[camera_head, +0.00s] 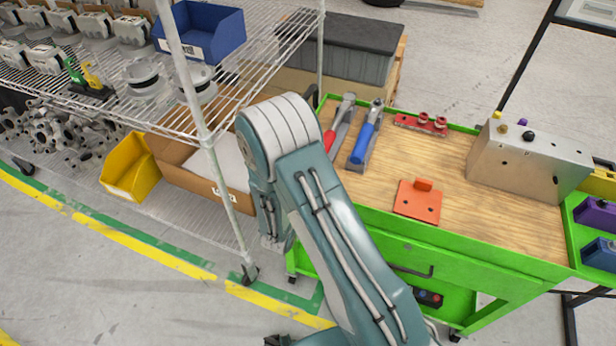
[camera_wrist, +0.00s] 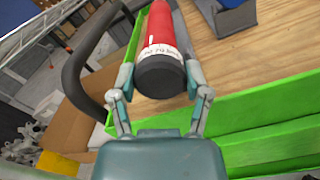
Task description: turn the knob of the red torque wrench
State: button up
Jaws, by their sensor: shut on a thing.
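The red torque wrench (camera_head: 332,137) lies on the wooden top of the green cart, beside a blue-handled tool. In the wrist view its red body (camera_wrist: 160,27) runs away from me and ends in a black knob (camera_wrist: 160,74) nearest the camera, with a white lettered band between them. My gripper (camera_wrist: 160,82) is shut on the black knob, one finger on each side. In the head view my arm hides the gripper and the near end of the wrench.
The green cart's rim (camera_wrist: 265,108) runs close beside the gripper. A blue-handled tool (camera_head: 364,137), an orange plate (camera_head: 418,202) and a metal box (camera_head: 528,165) are on the cart. A wire shelf (camera_head: 262,45) with a blue bin stands at left.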

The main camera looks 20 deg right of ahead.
jog(key=o, duration=1.2)
jog(key=shift+c, duration=0.2)
jog(key=v, duration=1.2)
jog(key=shift+f, duration=0.1)
